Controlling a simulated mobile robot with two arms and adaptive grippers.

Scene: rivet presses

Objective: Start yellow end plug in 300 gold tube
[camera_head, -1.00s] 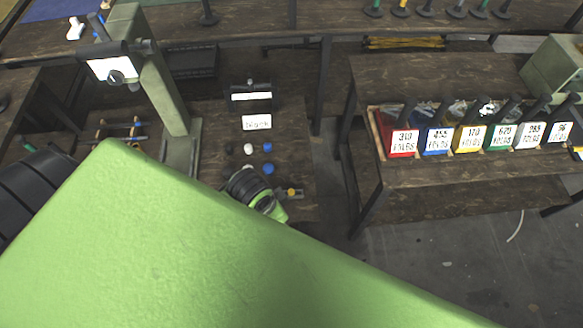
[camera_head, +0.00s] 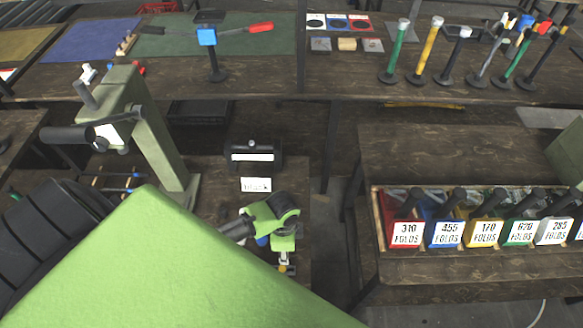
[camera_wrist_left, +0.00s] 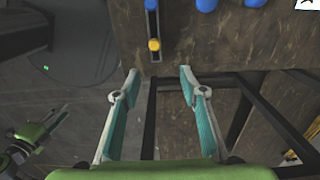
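My left gripper (camera_wrist_left: 155,75) is open and empty, its two fingers spread wide in the left wrist view. A yellow plug (camera_wrist_left: 153,45) sits at the end of a small dark rail just beyond and between the fingertips, apart from them. In the head view my left gripper (camera_head: 284,258) points down over the lower bench, partly hidden by its own wrist. A yellow tube (camera_head: 428,45) stands upright on a dark base on the back bench; I cannot read a number on it. A green and grey part at the wrist view's lower left may be my right gripper; its state is unclear.
Blue plugs (camera_wrist_left: 207,4) lie near the rail. A grey-green press (camera_head: 155,140) stands left of the gripper. Labelled bins (camera_head: 407,235) line the right bench. Other upright tubes (camera_head: 397,50) stand beside the yellow one. Dark frame bars (camera_wrist_left: 148,120) run below the bench edge.

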